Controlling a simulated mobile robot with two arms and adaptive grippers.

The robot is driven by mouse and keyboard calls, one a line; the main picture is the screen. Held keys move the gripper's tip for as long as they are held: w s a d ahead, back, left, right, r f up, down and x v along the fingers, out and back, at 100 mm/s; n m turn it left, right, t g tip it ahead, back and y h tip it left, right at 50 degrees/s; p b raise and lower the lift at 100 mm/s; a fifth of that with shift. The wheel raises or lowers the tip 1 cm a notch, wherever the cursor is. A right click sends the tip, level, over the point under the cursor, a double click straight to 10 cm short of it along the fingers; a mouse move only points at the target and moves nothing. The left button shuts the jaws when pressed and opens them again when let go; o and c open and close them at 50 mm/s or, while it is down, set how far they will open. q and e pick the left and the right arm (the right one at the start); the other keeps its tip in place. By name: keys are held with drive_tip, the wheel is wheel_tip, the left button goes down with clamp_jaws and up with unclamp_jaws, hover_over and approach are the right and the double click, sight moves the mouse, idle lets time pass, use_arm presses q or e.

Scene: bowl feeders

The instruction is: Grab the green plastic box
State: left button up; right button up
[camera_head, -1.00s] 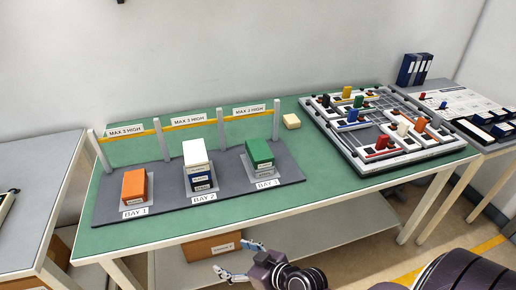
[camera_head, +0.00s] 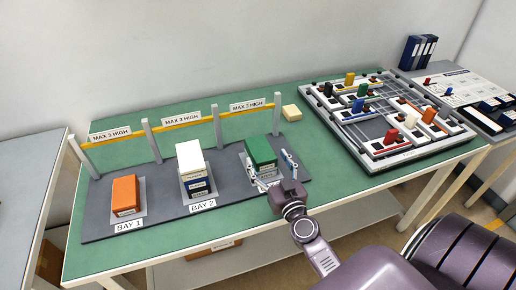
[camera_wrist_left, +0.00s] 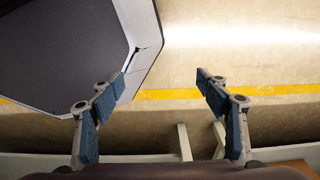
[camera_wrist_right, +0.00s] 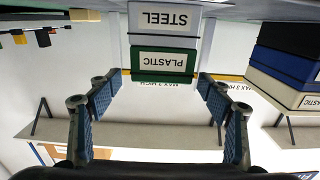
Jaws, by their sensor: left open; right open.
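The green plastic box (camera_head: 261,150) sits on top of a grey steel box in Bay 3. In the right wrist view the picture is upside down, and the box's green PLASTIC front (camera_wrist_right: 164,61) lies just ahead of the fingertips, roughly centred between them. My right gripper (camera_head: 273,172) is open in front of the stack, one finger toward each side; it also shows in the right wrist view (camera_wrist_right: 161,82). The right gripper hides part of the grey steel box (camera_wrist_right: 165,20). My left gripper (camera_wrist_left: 159,82) is open and empty above the floor, outside the head view.
An orange box (camera_head: 125,194) stands in Bay 1. A white-topped stack (camera_head: 190,158) stands in Bay 2, left of the green box. Grey posts with a yellow MAX 3 HIGH rail (camera_head: 182,119) run behind.

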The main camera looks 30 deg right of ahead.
sight(261, 149)
drive_tip(key=shift+w+d+r, duration=0.1)
drive_tip(key=shift+w, duration=0.7)
drive_tip(key=x, duration=0.4)
drive_tip(key=shift+w+f+b, duration=0.25)
drive_tip(key=shift+f+b, duration=0.05)
drive_tip(key=shift+w, duration=0.15)
drive_tip(key=shift+c, duration=0.5)
use_arm(q)
drive_tip(key=shift+s+a+f, duration=0.25)
drive_tip(key=shift+s+a, duration=0.05)
drive_tip(key=shift+s, duration=0.15)
use_arm(e)
drive_tip(key=shift+r, duration=0.1)
drive_tip(key=c, duration=1.3)
